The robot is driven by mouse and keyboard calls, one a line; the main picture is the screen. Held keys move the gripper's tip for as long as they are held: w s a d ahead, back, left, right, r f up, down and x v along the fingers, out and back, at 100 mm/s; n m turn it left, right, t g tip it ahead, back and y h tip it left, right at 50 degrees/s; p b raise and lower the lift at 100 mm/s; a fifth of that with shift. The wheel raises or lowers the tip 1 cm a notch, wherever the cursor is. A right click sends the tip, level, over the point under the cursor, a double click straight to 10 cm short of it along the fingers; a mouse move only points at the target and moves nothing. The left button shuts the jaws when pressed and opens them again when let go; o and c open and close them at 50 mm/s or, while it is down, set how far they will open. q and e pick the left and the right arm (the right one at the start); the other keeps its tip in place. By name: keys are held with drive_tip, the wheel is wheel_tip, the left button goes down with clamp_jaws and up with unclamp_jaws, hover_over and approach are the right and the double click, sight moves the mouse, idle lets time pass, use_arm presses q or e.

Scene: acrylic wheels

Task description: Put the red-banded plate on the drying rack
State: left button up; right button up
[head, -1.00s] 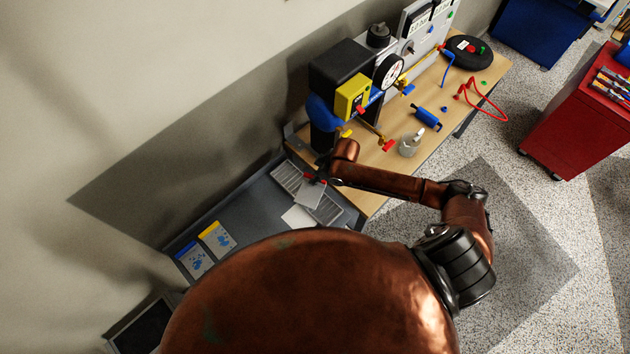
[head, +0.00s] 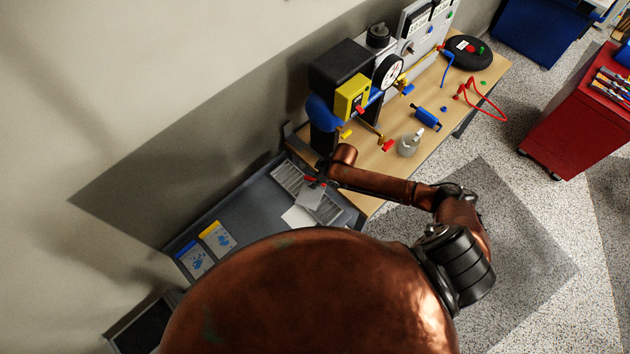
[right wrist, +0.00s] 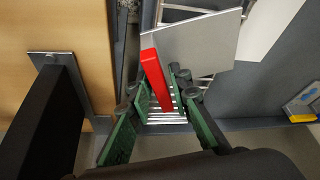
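The red-banded plate is a thin grey sheet (head: 311,198) with a red band along one edge. In the right wrist view the grey sheet (right wrist: 197,42) extends beyond the fingers, and the red band (right wrist: 155,78) lies between them. My right gripper (right wrist: 160,92) appears shut on the band, holding the plate over the drying rack. The slatted drying rack (head: 287,178) lies on the grey bench and is partly covered by the plate. Its slats also show below the fingers in the right wrist view (right wrist: 166,119). Whether the plate touches the rack is unclear. My left gripper is not in view.
A pale sheet (head: 297,217) lies beside the rack. Two cards (head: 217,238) lie farther left on the grey bench (head: 250,205). The wooden bench (head: 400,160) to the right carries a black and yellow machine (head: 352,97), a bottle (head: 409,144) and loose fittings.

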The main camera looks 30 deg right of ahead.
drive_tip(key=shift+o, duration=0.8)
drive_tip(key=shift+r, duration=0.1)
drive_tip(key=v, duration=1.2)
